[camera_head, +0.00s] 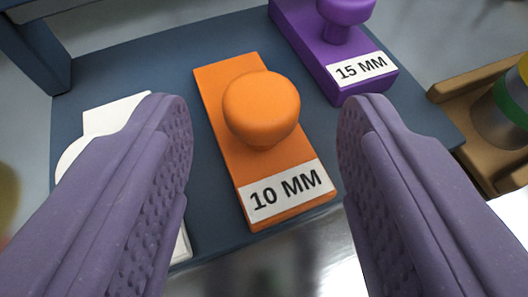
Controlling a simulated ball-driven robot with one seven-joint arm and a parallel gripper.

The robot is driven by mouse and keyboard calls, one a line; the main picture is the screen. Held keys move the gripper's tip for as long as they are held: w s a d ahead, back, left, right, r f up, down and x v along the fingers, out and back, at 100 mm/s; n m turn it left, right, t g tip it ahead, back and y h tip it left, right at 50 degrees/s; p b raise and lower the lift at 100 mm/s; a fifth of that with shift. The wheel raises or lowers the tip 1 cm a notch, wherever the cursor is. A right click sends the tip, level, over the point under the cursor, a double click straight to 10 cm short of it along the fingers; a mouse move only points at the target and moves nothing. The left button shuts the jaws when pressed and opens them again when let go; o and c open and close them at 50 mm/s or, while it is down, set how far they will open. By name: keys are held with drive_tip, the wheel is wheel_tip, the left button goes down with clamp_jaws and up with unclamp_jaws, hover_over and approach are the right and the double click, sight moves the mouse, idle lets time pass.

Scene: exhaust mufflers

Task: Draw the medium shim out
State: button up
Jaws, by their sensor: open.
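The orange shim (230,115) carries a white label reading 10 MM and a round orange knob (261,108). It lies on a dark blue tray (150,65) between a white shim and a purple shim. My gripper (265,130) is open, with one purple finger on each side of the orange shim in the picture. Neither finger appears to touch the knob; the height gap is hard to judge. The white shim (115,117) at left is largely hidden by the left finger. The purple shim (300,40) at upper right is labelled 15 MM and has a purple knob (345,12).
A brown wooden holder (455,95) at the right edge holds a metal cylinder (500,122) with green and yellow bands. A blue post (38,50) rises at the upper left. A shiny pale surface (275,275) lies in front of the tray.

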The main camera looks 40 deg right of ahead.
drive_tip(key=p+v, duration=0.1)
drive_tip(key=v, duration=0.4)
drive_tip(key=shift+r, duration=0.1)
drive_tip(key=shift+s+a+p, duration=0.35)
